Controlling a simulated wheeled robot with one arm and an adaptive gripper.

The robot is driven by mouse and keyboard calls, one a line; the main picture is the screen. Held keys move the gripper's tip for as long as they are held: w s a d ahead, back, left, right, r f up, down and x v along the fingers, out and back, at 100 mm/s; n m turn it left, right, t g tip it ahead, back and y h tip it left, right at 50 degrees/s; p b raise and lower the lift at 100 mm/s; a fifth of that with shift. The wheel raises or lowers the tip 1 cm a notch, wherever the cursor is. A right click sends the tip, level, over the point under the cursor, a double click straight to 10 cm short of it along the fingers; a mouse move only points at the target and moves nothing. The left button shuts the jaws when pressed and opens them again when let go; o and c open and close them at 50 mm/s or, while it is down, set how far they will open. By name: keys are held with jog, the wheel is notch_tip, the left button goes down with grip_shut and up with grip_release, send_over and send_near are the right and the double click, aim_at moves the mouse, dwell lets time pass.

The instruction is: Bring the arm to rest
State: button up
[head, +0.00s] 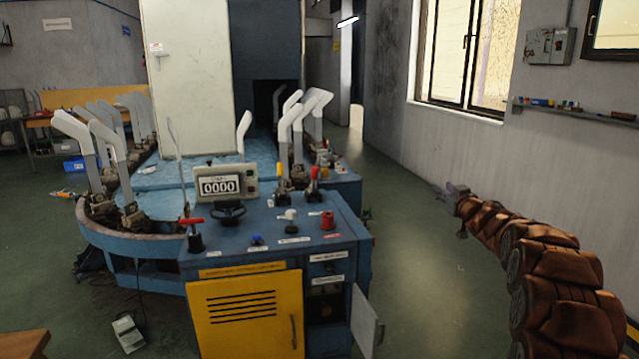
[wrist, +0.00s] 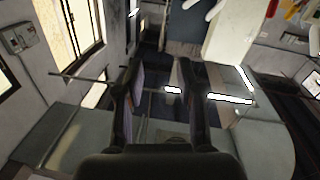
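My arm, in a brown padded cover, comes in from the right edge of the head view and reaches forward over open floor. My gripper (head: 448,190) is at its far end, to the right of the blue boarding machine (head: 345,226) and apart from it. In the wrist view my gripper (wrist: 158,75) shows two dark fingers with a clear gap between them. It is open, and nothing is held. The wrist view is tilted, with the window and wall on its left.
The machine carries white sock forms (head: 108,140), a counter display (head: 222,185) reading 0000, and red-handled levers (head: 313,182). A yellow door (head: 247,315) is on its front. A wall shelf (head: 575,112) and grey box (head: 549,46) are at right. Green floor (head: 430,270) is clear around the arm.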

jog(key=s+a+r+m+g+h+p, duration=0.1)
jog(key=s+r+m+g+h+p, duration=0.15)
jog(key=s, duration=0.55)
jog(key=s+r+m+g+h+p, duration=0.2)
jog(key=s+r+g+h+p, duration=0.15)
jog(key=s, duration=0.35)
jog(key=s+a+f+g+y+p, duration=0.1)
jog(key=s+a+g+p, duration=0.2)
jog(key=s, duration=1.5)
jog(key=s+a+f+n+g+y+p, duration=0.1)
jog(key=s+a+g+p, duration=0.3)
jog(key=s, duration=1.4)
jog(key=s+a+f+g+y+p, duration=0.1)
jog(key=s+a+g, duration=0.5)
jog(key=s, duration=1.2)
jog(key=a+f+p, duration=0.1)
jog(key=a+p, duration=0.1)
jog(key=a, duration=0.2)
jog(key=shift+s+a+f+y, duration=0.2)
jog(key=shift+s+f+y, duration=0.05)
jog(key=shift+f+y, duration=0.15)
jog(key=shift+d, duration=0.15)
